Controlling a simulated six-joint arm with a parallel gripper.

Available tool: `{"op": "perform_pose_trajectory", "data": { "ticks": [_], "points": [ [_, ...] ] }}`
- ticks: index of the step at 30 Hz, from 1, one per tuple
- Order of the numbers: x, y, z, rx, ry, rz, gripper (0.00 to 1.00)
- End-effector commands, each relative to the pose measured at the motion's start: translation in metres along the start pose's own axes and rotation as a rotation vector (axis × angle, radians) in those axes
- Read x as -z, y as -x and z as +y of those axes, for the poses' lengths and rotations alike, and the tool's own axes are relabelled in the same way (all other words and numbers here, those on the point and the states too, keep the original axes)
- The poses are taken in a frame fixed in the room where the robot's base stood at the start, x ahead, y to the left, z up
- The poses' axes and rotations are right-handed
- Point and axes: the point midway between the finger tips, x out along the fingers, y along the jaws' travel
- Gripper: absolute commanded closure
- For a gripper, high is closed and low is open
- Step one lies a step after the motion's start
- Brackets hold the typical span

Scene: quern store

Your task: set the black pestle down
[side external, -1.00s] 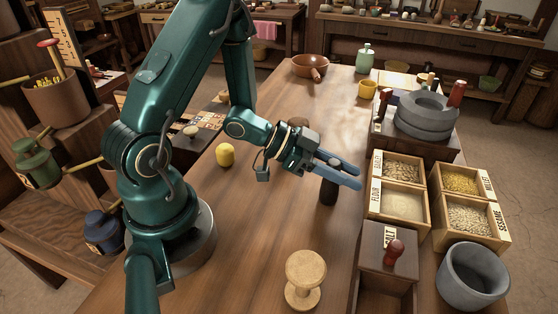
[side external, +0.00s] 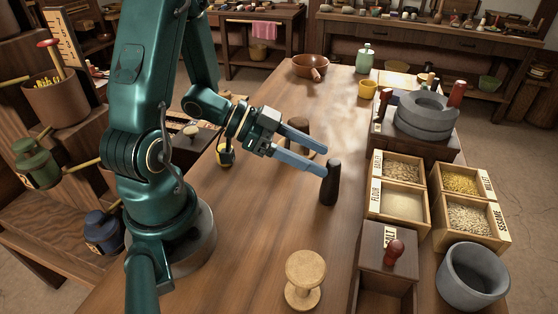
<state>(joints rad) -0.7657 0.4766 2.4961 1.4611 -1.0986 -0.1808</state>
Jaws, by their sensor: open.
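The black pestle (side external: 331,184) stands upright on the wooden table, left of the flour box. My gripper (side external: 325,161) is open, its two blue-grey fingers spread apart and pointing right. I cannot tell whether the nearer fingertip touches the pestle.
Grain boxes (side external: 400,203) and a salt box (side external: 388,249) line the table's right side. A pale wooden stand (side external: 305,280) is at the front, a brown round object (side external: 298,132) behind my fingers, a yellow object (side external: 225,157) left. The table (side external: 235,235) is clear left of the pestle.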

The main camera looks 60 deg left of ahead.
Motion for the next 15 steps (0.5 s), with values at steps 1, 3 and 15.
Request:
{"op": "perform_pose_trajectory", "data": {
  "ticks": [1, 3, 15],
  "points": [
    [0.0, 0.009, -0.002, 0.008, -0.001, 0.001, 0.37],
    [0.0, 0.019, -0.001, 0.008, -0.001, -0.002, 0.37],
    [-0.001, 0.045, -0.005, 0.025, -0.017, -0.023, 0.37]
  ]
}}
